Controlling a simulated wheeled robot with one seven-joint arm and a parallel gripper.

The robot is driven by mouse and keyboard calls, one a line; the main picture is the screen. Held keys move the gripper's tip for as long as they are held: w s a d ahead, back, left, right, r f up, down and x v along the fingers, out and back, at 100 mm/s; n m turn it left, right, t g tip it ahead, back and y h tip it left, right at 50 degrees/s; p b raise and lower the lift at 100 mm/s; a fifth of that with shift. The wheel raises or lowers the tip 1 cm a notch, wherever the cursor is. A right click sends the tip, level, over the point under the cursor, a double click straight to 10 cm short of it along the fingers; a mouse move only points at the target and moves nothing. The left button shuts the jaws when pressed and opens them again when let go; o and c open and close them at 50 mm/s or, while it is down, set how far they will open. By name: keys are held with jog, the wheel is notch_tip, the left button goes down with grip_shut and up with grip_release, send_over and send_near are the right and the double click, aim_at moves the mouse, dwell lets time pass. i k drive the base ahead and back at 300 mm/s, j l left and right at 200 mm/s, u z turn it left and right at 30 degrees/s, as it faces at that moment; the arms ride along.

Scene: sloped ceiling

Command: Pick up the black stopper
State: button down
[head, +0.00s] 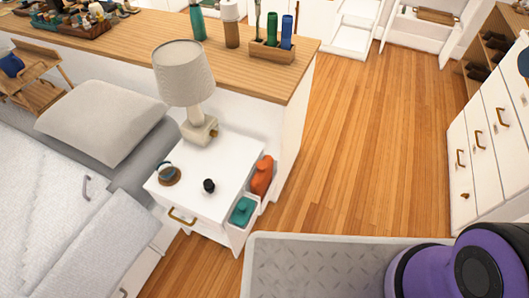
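A small black stopper (209,186) stands on the white top of the nightstand (235,160), near the middle of its front half. A small round object with a brown base (168,174) sits to its left, apart from it. The lamp (185,85) stands behind it on the same top. My gripper is not in view. Only a purple and black part of my own arm shows at the lower right, far from the stopper.
A bed with a pillow (100,120) is left of the nightstand. A wood-topped counter (135,38) runs behind. An orange item (262,176) and a teal item (242,211) sit in holders on the nightstand's right side. Wooden floor (345,150) is clear to the right.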

aim_at(209, 184)
jog(key=u, duration=1.3)
